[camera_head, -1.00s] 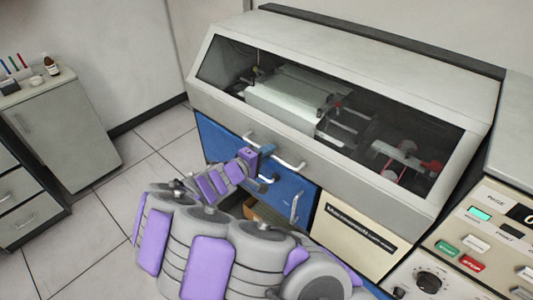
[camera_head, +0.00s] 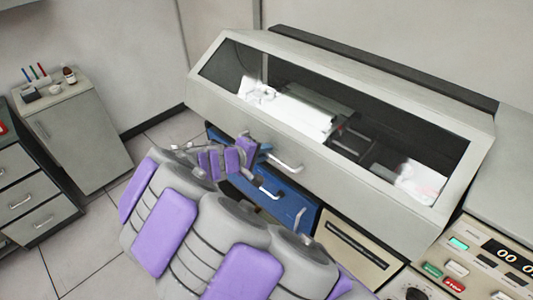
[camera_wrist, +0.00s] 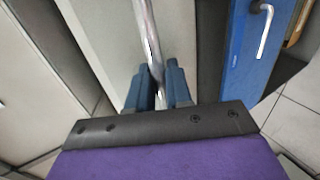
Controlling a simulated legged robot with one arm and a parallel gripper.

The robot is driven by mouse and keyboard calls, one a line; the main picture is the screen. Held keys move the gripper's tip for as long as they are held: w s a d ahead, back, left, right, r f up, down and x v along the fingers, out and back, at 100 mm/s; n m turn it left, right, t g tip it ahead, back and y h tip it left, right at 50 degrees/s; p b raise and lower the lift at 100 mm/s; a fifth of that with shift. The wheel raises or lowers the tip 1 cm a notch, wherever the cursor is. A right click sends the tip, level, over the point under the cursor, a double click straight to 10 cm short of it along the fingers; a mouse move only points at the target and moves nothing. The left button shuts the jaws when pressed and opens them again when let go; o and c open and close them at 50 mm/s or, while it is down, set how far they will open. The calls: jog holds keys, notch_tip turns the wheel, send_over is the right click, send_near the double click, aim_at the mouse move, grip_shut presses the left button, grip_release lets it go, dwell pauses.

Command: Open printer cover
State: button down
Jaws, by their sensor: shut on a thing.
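The printer cover (camera_head: 335,165) is a pale grey sloping front with a wide window, seen in the head view. Its metal bar handle (camera_head: 287,165) runs along the lower front and also shows in the wrist view (camera_wrist: 149,35). My gripper (camera_head: 264,150) is at this handle. In the wrist view, its blue fingers (camera_wrist: 158,90) are closed around the bar, one on each side. Part of the handle is hidden behind my gripper. A dark band shows under the cover's lower left edge; I cannot tell how far the cover is raised.
A blue cabinet front (camera_head: 285,202) with handles lies below the cover. A control panel (camera_head: 480,265) with buttons stands at the right. A grey cabinet (camera_head: 85,140) and drawers (camera_head: 30,195) stand at the left. Tiled floor (camera_head: 85,235) is free between them.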

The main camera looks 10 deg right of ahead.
jog(key=w+d+r+p, duration=0.1)
jog(key=r+p, duration=0.7)
jog(key=r, duration=1)
jog(key=w+d+r+p, duration=0.2)
jog(key=r+p, duration=0.6)
jog(key=r, duration=1)
jog(key=shift+w+d+r+y+p, duration=0.25)
jog(key=shift+d+r+y+p, duration=0.15)
jog(key=shift+d, duration=0.75)
jog(key=c, duration=1.4)
grip_release()
jog(key=shift+d+f, duration=0.1)
jog(key=shift+d, duration=0.05)
jog(key=shift+o, duration=0.9)
jog(key=shift+w+d, duration=0.15)
jog(key=shift+d, duration=0.1)
jog(key=shift+a, duration=0.2)
